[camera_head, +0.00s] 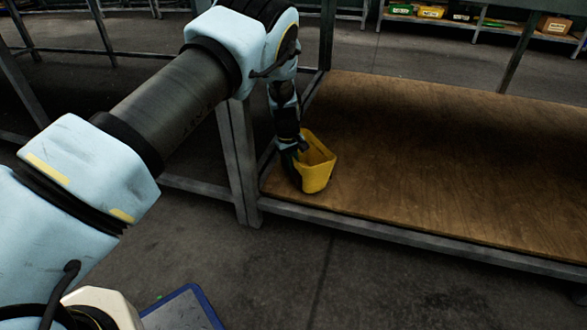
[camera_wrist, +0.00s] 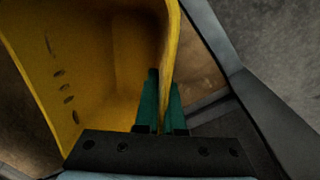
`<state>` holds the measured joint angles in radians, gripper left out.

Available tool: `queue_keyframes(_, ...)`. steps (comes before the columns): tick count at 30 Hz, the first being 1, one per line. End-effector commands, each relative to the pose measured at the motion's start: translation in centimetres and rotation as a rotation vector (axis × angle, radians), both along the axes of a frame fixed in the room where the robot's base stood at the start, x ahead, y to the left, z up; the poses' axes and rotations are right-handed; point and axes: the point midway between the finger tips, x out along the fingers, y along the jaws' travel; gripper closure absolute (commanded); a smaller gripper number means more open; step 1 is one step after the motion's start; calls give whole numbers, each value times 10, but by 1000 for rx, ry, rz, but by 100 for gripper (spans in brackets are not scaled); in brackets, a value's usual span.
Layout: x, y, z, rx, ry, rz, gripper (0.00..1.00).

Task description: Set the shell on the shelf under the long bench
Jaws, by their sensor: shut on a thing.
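The shell is a yellow open-topped bin (camera_head: 318,172) at the left front corner of the wooden shelf (camera_head: 420,160). My gripper (camera_head: 297,158) is at its left side. In the wrist view, the green fingers of my gripper (camera_wrist: 161,105) are shut on one thin wall of the yellow shell (camera_wrist: 90,60), one finger inside and one outside. The shell looks roughly upright over the board. I cannot tell whether its base touches the board. The shell's left side is partly hidden by my gripper in the head view.
A grey metal post (camera_head: 240,160) stands just left of the shell, and a metal rail (camera_head: 400,236) runs along the shelf's front edge. The board to the right is bare. A blue-edged panel (camera_head: 183,310) shows at the bottom. Racks with boxes (camera_head: 432,12) stand behind.

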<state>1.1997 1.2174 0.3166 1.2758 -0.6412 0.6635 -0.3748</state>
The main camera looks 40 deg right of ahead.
Motion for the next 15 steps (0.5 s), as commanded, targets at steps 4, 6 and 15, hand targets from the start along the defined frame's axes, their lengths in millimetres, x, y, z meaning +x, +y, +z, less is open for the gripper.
queue_keyframes(4,0,0,-3,0,0,1,100)
queue_keyframes(6,0,0,-2,0,0,1,87)
queue_keyframes(15,0,0,-2,0,0,1,64)
